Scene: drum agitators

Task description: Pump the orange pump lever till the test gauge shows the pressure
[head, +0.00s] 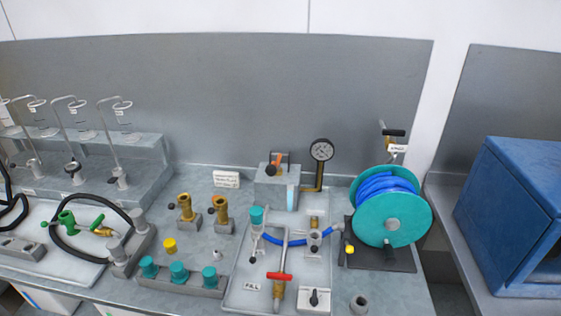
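The pump is a grey box (270,194) near the back of the bench, with a light blue strip on its front. A short orange lever (276,165) with a dark end sits on top of it. Neither of my grippers is in view, and nothing is touching the lever.
A teal reel (394,220) with blue hose (384,184) stands right of the gauge. In front, a light tray (240,296) holds a red-handled tap (279,276) and fittings. Brass fittings (221,207) and teal caps (179,271) stand left. A blue box (510,215) is far right.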

